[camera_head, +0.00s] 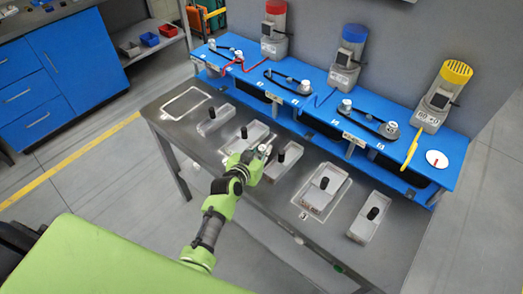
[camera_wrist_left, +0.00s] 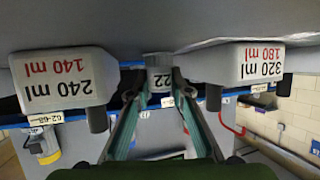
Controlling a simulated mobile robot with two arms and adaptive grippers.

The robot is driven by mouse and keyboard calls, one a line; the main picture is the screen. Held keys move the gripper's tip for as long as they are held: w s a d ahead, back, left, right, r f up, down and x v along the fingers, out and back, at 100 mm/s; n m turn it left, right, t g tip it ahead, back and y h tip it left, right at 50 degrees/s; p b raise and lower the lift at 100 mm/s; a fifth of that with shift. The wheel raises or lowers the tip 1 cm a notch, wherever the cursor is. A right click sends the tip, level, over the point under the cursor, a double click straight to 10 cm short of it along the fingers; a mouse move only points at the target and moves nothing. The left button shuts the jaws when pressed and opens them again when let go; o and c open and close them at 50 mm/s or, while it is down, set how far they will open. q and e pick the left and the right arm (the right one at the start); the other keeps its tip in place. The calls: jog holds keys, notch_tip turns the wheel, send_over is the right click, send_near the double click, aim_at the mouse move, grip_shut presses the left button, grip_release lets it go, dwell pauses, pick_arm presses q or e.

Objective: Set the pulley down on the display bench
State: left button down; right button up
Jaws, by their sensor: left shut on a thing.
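My left gripper (camera_head: 258,156) is above the middle of the grey metal table, its arm coming up from below. It is shut on a small pale pulley (camera_head: 265,149). In the left wrist view the fingertips (camera_wrist_left: 156,86) are on both sides of the pulley (camera_wrist_left: 160,75), which bears a partly hidden number ending in 22. The fingers hide part of it. A long blue bench (camera_head: 330,117) stands behind the metal table, with belts and pulleys on top; I cannot tell which surface is the display bench. My right gripper is not in view.
The grey metal table (camera_head: 168,128) carries several pale blocks with black knobs, such as one at the front right (camera_head: 369,222). Motor units with red (camera_head: 275,28), blue (camera_head: 349,55) and yellow (camera_head: 443,95) caps stand along the blue bench's back. A blue cabinet (camera_head: 78,60) is at left.

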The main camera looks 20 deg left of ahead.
pick_arm(q)
jog(key=c, duration=2.1)
grip_release()
jog(key=shift+f, duration=0.1)
jog(key=v, duration=1.2)
jog(key=shift+d+r, duration=0.1)
jog(key=shift+r, duration=0.1)
